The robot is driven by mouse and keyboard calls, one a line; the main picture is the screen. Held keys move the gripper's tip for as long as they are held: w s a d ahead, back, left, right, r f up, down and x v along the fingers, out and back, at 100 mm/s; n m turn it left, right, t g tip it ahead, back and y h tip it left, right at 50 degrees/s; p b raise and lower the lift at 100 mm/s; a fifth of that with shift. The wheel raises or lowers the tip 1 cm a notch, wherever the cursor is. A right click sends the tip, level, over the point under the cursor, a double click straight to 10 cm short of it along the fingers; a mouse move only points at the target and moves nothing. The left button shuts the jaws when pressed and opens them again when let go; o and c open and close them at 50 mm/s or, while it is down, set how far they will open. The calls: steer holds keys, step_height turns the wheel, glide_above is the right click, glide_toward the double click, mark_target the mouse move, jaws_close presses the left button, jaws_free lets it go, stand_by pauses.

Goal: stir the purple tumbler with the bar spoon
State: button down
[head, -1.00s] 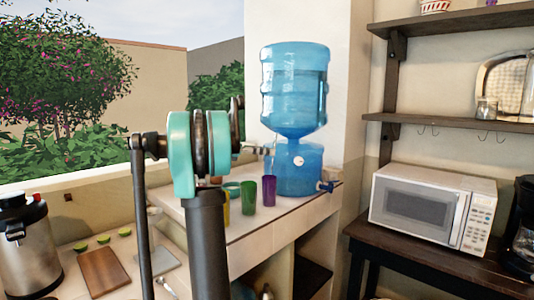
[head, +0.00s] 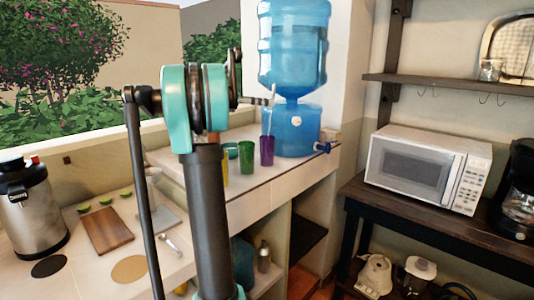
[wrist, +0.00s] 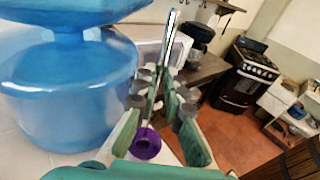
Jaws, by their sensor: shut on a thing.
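The purple tumbler (head: 267,151) stands upright on the raised counter, in front of the blue water dispenser. In the wrist view the tumbler (wrist: 146,145) is low, beyond my fingers. My gripper (wrist: 160,103) is shut on the bar spoon (wrist: 170,38), a long thin metal rod held roughly upright above the tumbler. In the head view the spoon (head: 272,97) runs down to the tumbler's mouth. Its lower tip is hidden, and I cannot tell how deep it reaches. My arm hides much of the gripper in the head view.
A green tumbler (head: 247,158) and a yellow one (head: 225,170) stand left of the purple one. The water dispenser (head: 297,130) is close behind and right. A microwave (head: 428,168) stands on the dark table at right. A cutting board (head: 107,231) lies on the lower counter.

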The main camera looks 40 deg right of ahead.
steer(key=r, duration=0.4)
steer(key=shift+s+d+r, duration=0.15)
steer(key=shift+d+r, duration=0.1)
steer(key=shift+r, duration=0.05)
stand_by(0.9)
